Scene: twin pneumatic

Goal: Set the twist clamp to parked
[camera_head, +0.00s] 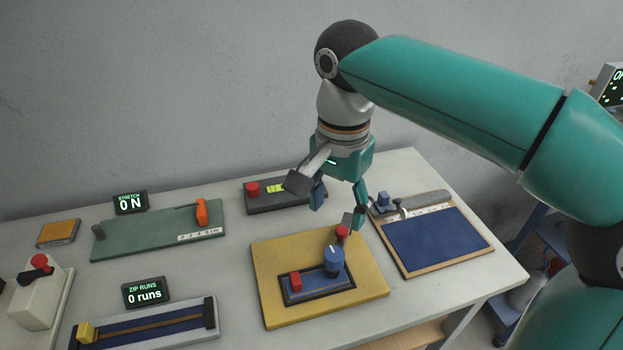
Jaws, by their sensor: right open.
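No part is labelled as the twist clamp. A yellow board (270,252) at the right front of the table carries a dark-framed blue panel (313,290). A red-topped knob (342,233) stands just behind the blue knob. My right gripper (333,204) is open and empty, pointing down above the back of the yellow board. One fingertip appears close to the red-topped knob; contact cannot be told. My left gripper is out of view.
A blue mat in a wooden frame (438,244) lies right of the yellow board. A dark box with a red button (252,188) stands behind. A green stretch board (150,235), a zip track (150,328) and a white block (38,295) occupy the left.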

